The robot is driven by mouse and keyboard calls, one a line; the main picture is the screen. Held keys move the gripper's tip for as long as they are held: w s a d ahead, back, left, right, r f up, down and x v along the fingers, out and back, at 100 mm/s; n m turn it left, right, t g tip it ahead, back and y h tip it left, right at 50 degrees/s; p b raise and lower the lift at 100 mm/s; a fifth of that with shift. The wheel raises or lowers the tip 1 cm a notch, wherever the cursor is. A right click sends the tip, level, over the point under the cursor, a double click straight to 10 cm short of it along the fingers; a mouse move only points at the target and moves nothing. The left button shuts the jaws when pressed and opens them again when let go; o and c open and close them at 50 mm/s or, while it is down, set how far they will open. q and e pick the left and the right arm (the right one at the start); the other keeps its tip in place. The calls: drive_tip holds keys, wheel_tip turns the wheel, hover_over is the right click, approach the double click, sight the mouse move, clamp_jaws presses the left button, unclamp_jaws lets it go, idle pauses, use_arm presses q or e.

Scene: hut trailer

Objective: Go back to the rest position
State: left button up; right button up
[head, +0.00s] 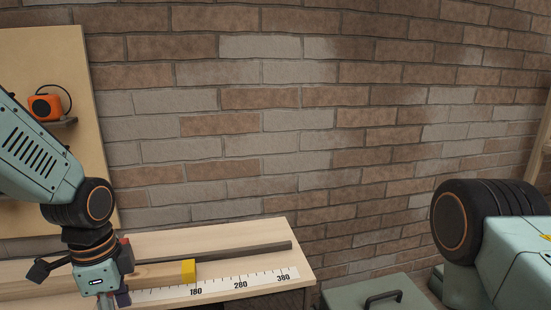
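My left gripper (106,299) hangs at the lower left, pointing down over the wooden bench (285,231). Its fingertips are at the bottom edge of the head view, so I cannot tell whether it is open or shut, or whether it holds anything. My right arm shows only as a joint and a link at the lower right. My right gripper is out of view.
On the bench, a wooden bar with a yellow end (188,271) lies beside a dark rail (245,252) and a printed scale (240,284). A green box (350,296) with a black handle stands right of it. An orange device (45,107) sits on a wall board's shelf. A brick wall (300,110) stands behind.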

use_arm(q)
drive_tip(key=s+d+f+n+b, duration=0.2)
drive_tip(key=s+f+n+b, duration=0.1)
drive_tip(key=f, duration=0.7)
drive_tip(key=s+d+f+n+b, duration=0.2)
drive_tip(key=s+f+b, duration=0.1)
drive_tip(key=f, duration=0.8)
drive_tip(key=s+f+n+b, duration=0.7)
drive_tip(key=s+f+n, duration=0.2)
drive_tip(key=s+f, duration=0.8)
drive_tip(key=shift+s+f+b, duration=0.2)
drive_tip(key=shift+f+b, duration=0.2)
drive_tip(key=shift+f, duration=0.25)
drive_tip(key=shift+w, duration=0.1)
